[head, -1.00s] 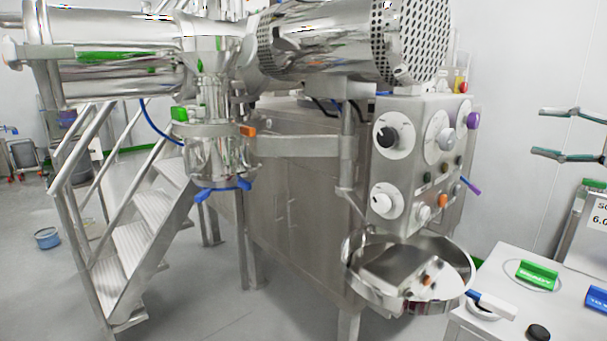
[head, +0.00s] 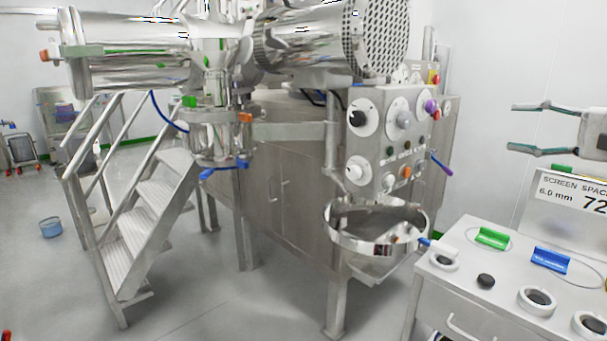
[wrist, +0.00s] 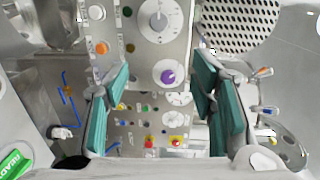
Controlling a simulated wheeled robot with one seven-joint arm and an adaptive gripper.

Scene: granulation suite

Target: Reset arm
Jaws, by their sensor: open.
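My gripper (head: 541,129) shows at the right edge of the head view, in front of the white wall. Its two fingers with green pads are spread wide, with nothing between them. In the wrist view the two green-padded fingers (wrist: 158,110) stand apart on either side of the picture. Through the gap the machine's control panel (wrist: 150,35) shows, with its knobs and buttons. The fingers touch nothing that I can see.
The steel machine with its control panel (head: 385,150) stands centre, a round steel bowl (head: 335,240) below it. Metal steps (head: 150,215) stand at left. A cabinet (head: 470,300) at front right carries a green handle (head: 492,237) and a blue handle (head: 550,260). Floor at front left is open.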

